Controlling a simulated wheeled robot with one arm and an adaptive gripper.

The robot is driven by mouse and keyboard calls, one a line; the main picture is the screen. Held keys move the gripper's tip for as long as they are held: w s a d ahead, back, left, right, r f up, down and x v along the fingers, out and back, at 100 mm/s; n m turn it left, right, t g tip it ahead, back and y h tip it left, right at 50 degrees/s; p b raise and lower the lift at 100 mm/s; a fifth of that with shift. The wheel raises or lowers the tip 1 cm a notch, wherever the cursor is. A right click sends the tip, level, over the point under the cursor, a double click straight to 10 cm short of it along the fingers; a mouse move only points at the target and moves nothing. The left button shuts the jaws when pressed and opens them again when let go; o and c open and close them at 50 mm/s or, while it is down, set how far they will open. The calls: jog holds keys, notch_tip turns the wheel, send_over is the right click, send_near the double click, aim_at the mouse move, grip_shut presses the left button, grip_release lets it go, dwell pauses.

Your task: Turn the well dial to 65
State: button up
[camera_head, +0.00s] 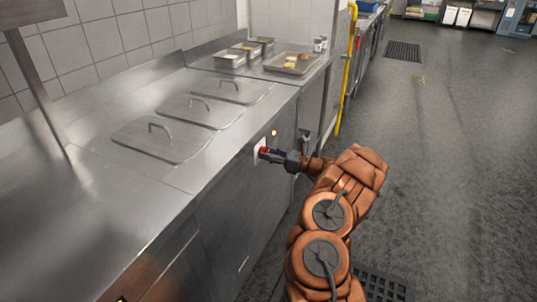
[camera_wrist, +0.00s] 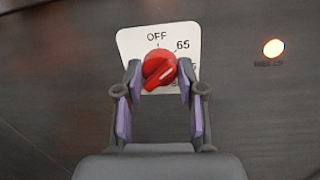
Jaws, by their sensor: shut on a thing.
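The well dial (camera_wrist: 158,66) is a red knob on a white plate (camera_wrist: 128,45) on the front panel of the steel counter. The plate reads OFF at the top and 65 at the upper right, with further marks lower right partly hidden by a finger. A pale line on the knob slants up to the right, but I cannot tell exactly which mark it points at. My gripper (camera_wrist: 160,78) is shut on the dial, one finger at each side. In the head view my gripper (camera_head: 268,153) reaches the panel from the right, covering most of the dial.
A lit orange lamp (camera_wrist: 273,48) sits right of the plate. Lidded wells (camera_head: 165,138) line the counter top above the panel. A tray with food (camera_head: 291,63) and small metal pans (camera_head: 230,60) stand at the back. The floor (camera_head: 440,150) to the right is open.

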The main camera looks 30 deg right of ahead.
jog(key=o, duration=1.1)
jog(key=shift+o, duration=0.2)
jog(key=shift+s, duration=0.1)
jog(key=v, duration=1.2)
